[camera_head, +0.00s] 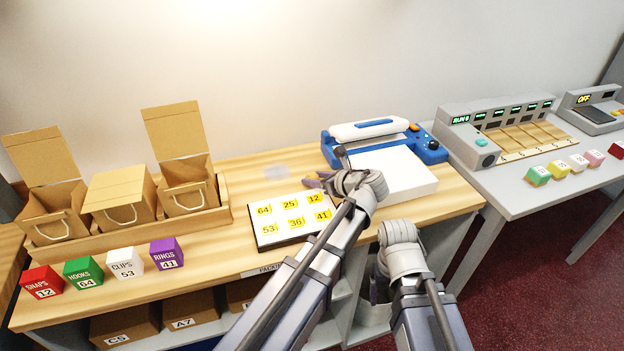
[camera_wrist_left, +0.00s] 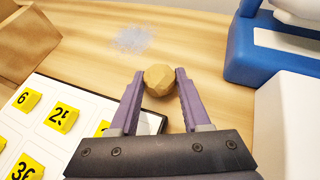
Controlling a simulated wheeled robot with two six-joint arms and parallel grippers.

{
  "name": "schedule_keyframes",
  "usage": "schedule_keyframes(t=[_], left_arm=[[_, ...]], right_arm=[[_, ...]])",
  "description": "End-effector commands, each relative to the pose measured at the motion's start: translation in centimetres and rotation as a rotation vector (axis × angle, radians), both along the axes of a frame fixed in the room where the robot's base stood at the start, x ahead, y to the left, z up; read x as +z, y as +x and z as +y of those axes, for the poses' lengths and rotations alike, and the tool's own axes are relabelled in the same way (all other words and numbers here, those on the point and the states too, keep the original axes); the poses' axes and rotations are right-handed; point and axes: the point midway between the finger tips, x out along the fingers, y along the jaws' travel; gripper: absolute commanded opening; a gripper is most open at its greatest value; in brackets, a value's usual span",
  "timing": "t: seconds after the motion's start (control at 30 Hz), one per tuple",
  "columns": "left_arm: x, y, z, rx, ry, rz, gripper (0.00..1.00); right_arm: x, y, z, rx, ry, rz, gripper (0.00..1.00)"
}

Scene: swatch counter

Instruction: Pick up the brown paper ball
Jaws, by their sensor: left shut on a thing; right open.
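The brown paper ball (camera_wrist_left: 159,79) shows in the left wrist view as a faceted tan ball between the two purple fingertips of my left gripper (camera_wrist_left: 160,88). The gripper is shut on it. In the head view my left gripper (camera_head: 318,182) is over the wooden counter, between the number board and the blue machine; the ball is hard to make out there. My right gripper (camera_head: 376,287) hangs low in front of the counter's edge, open and mostly hidden by its own wrist.
A board with yellow number tags (camera_head: 296,240) lies left of my left gripper. A blue-and-white machine (camera_head: 340,152) stands behind. Kraft boxes (camera_head: 120,192) and coloured cubes (camera_head: 84,272) are at left. A pale patch (camera_wrist_left: 132,40) lies on the counter. A grey table (camera_head: 520,177) stands right.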

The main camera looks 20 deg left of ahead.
Motion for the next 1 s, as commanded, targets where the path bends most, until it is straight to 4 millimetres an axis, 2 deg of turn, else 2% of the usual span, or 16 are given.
schedule_keyframes(t=[0.1, 0.37, 0.57, 0.77, 1.0], left_arm=[[0.0, 0.0, 0.0, 0.0, 0.0, 0.0, 0.0], [0.1, 0.0, 0.0, 0.0, 0.0, 0.0, 0.0], [1.0, 0.0, 0.0, 0.0, 0.0, 0.0, 0.0], [3.2, 0.0, 0.0, 0.0, 0.0, 0.0, 0.0], [7.0, 0.0, 0.0, 0.0, 0.0, 0.0, 0.0]], right_arm=[[0.0, 0.0, 0.0, 0.0, 0.0, 0.0, 0.8], [0.1, 0.0, 0.0, 0.0, 0.0, 0.0, 0.8], [1.0, 0.0, 0.0, 0.0, 0.0, 0.0, 0.8], [3.2, 0.0, 0.0, 0.0, 0.0, 0.0, 0.8], [7.0, 0.0, 0.0, -0.001, 0.0, 0.0, 0.8]])
